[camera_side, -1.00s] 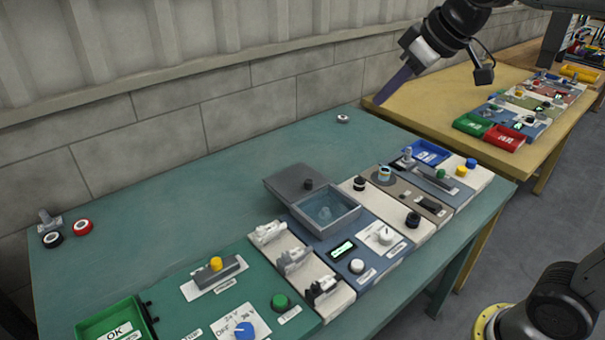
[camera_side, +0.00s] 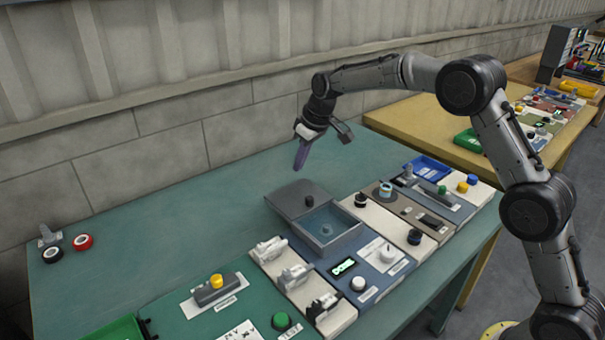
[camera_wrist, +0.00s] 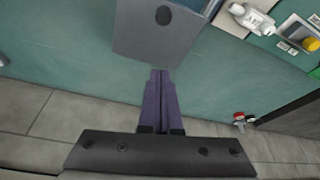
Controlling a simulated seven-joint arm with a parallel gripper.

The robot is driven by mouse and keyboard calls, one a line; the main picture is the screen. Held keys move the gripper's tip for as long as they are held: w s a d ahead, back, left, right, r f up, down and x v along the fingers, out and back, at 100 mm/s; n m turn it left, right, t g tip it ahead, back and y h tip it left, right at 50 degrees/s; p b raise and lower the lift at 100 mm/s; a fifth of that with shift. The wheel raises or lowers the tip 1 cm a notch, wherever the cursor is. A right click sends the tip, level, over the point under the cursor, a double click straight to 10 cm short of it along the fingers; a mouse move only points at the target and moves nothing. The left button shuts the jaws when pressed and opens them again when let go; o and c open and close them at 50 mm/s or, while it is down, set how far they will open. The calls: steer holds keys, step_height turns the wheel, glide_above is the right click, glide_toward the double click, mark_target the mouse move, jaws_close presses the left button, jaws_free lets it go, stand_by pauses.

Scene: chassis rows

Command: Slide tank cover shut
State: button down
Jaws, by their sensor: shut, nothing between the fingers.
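The tank (camera_side: 352,238) is a grey open-topped box holding bluish liquid, on a blue-grey panel. Its flat grey cover (camera_side: 286,194) with a dark round knob (camera_side: 309,201) lies on the back-left side, leaving most of the tank opening uncovered. My gripper (camera_side: 299,168), with purple fingers, is shut and empty. It points down above the table, behind the cover and apart from it. In the wrist view, the shut fingertips (camera_wrist: 160,72) appear just below the edge of the cover (camera_wrist: 150,42), with the knob (camera_wrist: 163,15) at the top.
White toggle clamps (camera_side: 292,275) stand left-front of the tank. Panels with knobs and a blue tray (camera_side: 428,170) lie to its right. A red and white round part (camera_side: 83,241) is at the far left. The green table (camera_side: 180,215) behind and left of the cover is clear.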

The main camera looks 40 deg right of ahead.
mark_target(300, 201)
steer(key=x, duration=0.9)
steer(key=shift+f, duration=0.15)
steer(key=shift+s+d, duration=0.15)
steer(key=shift+s, duration=0.45)
steer(key=shift+s+d, duration=0.2)
steer(key=shift+s, duration=0.45)
steer(key=shift+s+d, duration=0.2)
steer(key=shift+s, duration=0.5)
steer(key=s, duration=1.1)
steer(key=shift+s, duration=0.7)
